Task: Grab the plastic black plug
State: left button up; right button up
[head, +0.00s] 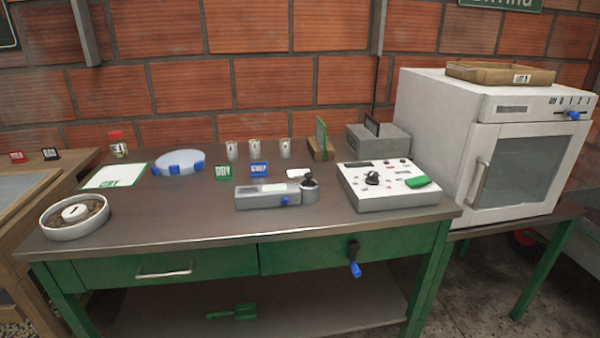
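No gripper of mine shows in the head view. I cannot tell for sure which thing is the plastic black plug. A round black cap (309,181) sits on the right end of a small grey device (262,194) near the table's front middle. A black knob-like piece (372,178) sits on top of the white control box (390,190) to its right. Both are small in the picture and their exact shape is hard to make out.
The green table (180,224) also bears a round tray (75,216), a blue-clipped dish (180,161), several small cups (232,150) and small signs (258,170). A white oven (485,140) stands at right. The table's front left middle is clear.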

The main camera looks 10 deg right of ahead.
aim_at(309, 182)
jog(key=i+l+u, duration=0.1)
jog(key=l, duration=0.25)
jog(key=i+l+u, duration=0.1)
jog(key=i+l, duration=0.3)
jog(key=l, duration=0.3)
jog(key=j+u, duration=0.05)
